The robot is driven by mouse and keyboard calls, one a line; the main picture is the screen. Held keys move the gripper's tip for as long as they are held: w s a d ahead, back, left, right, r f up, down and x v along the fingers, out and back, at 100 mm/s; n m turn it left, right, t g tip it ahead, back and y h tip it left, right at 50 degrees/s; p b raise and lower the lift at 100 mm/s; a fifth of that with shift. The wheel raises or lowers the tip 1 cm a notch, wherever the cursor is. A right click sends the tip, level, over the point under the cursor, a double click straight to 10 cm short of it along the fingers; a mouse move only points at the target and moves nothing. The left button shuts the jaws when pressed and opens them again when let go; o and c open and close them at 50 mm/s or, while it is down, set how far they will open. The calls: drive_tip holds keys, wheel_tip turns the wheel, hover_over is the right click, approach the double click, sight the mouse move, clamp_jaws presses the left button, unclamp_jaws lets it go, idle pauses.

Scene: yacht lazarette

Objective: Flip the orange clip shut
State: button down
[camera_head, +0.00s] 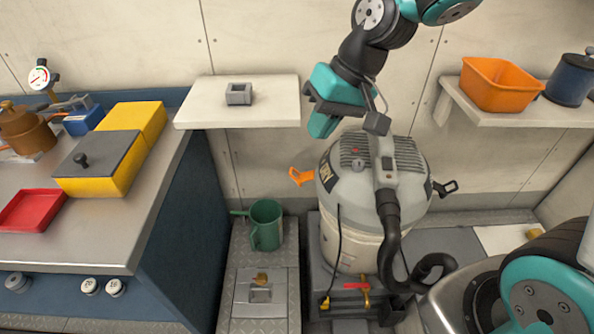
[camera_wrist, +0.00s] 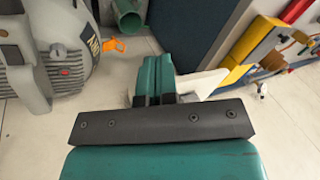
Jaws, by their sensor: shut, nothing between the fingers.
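The orange clip (camera_head: 301,176) sticks out from the upper left side of the grey vacuum (camera_head: 350,205), angled away from its body. In the wrist view the orange clip (camera_wrist: 114,45) shows small beside the vacuum (camera_wrist: 60,45), near the top. My gripper (camera_head: 322,126) is above and slightly right of the clip in the head view, in front of the back wall and apart from the vacuum. Its teal fingers (camera_wrist: 155,75) are together and empty in the wrist view. A dark clip (camera_head: 446,188) shows on the vacuum's right side.
A white shelf (camera_head: 237,112) with a small grey block (camera_head: 239,94) is left of my gripper. A green jug (camera_head: 265,225) stands below the clip. A black hose (camera_head: 390,220) hangs down the vacuum's front. An orange bin (camera_head: 500,85) sits on the right shelf.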

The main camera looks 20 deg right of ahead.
drive_tip(key=w+d+f+m+t+b, duration=0.15)
drive_tip(key=w+d+f+m, duration=0.35)
drive_tip(key=w+f, duration=0.7)
drive_tip(key=m+y+b, duration=0.1)
drive_tip(key=m+y, duration=0.1)
approach(291, 171)
drive_tip(key=w+v, duration=0.1)
drive_tip(key=v, duration=0.2)
drive_tip(key=shift+s, duration=0.4)
drive_tip(key=x, duration=1)
drive_tip(key=shift+d, duration=0.1)
drive_tip(key=shift+h, duration=0.3)
drive_tip(key=shift+a, duration=0.2)
drive_tip(key=shift+f+g+h+p, duration=0.15)
drive_tip(key=shift+g+h+p, duration=0.15)
drive_tip(key=shift+h, duration=0.3)
